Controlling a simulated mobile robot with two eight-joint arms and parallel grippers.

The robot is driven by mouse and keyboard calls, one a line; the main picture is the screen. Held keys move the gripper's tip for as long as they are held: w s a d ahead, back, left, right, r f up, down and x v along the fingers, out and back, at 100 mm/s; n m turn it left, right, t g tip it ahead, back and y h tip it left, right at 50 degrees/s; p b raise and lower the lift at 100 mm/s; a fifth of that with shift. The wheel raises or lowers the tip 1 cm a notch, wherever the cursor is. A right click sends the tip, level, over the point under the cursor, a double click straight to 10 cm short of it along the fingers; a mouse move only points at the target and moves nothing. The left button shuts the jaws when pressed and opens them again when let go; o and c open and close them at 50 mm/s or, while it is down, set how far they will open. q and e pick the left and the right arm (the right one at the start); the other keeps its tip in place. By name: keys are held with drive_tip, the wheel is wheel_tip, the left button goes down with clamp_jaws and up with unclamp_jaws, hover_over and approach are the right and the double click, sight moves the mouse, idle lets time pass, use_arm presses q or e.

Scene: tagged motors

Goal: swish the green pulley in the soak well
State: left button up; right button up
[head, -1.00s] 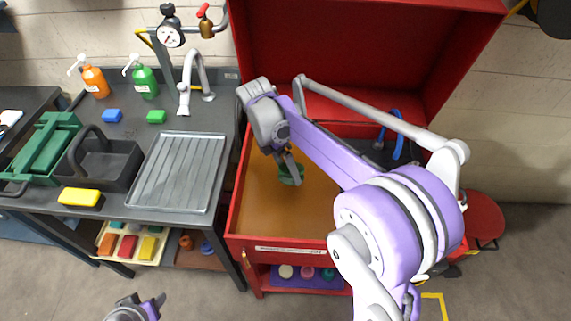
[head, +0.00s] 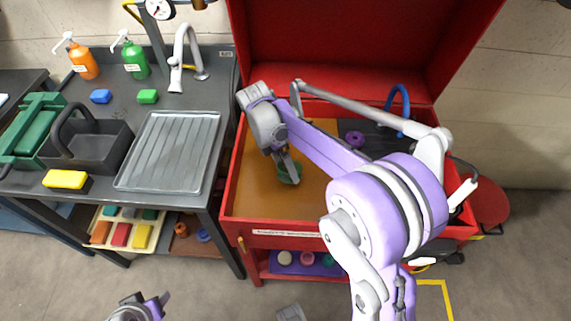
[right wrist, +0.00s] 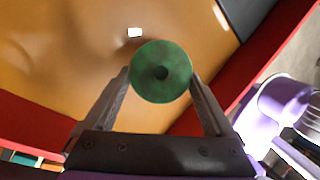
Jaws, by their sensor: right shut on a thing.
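The green pulley (head: 289,173) is a round disc with a dark centre hole; it also shows in the right wrist view (right wrist: 160,70). My right gripper (head: 291,170) is shut on it, one finger on each side of the rim in the wrist view (right wrist: 161,84). The pulley is over or in the brown liquid of the soak well (head: 255,195), inside the red cabinet's basin; how deep it sits I cannot tell. My left gripper (head: 148,303) is low at the bottom edge, away from everything, its jaw opening unclear.
The red basin rim (head: 275,225) surrounds the liquid, with the raised red lid (head: 330,50) behind. A dark panel with a purple ring (head: 355,138) and a blue hose (head: 402,105) lies right. Left are a ribbed tray (head: 170,150), a black caddy (head: 88,145) and a faucet (head: 183,55).

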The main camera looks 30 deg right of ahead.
drive_tip(key=shift+f+b, duration=3.95)
drive_tip(key=shift+f, duration=2.4)
drive_tip(key=shift+r, duration=0.15)
idle(1.2)
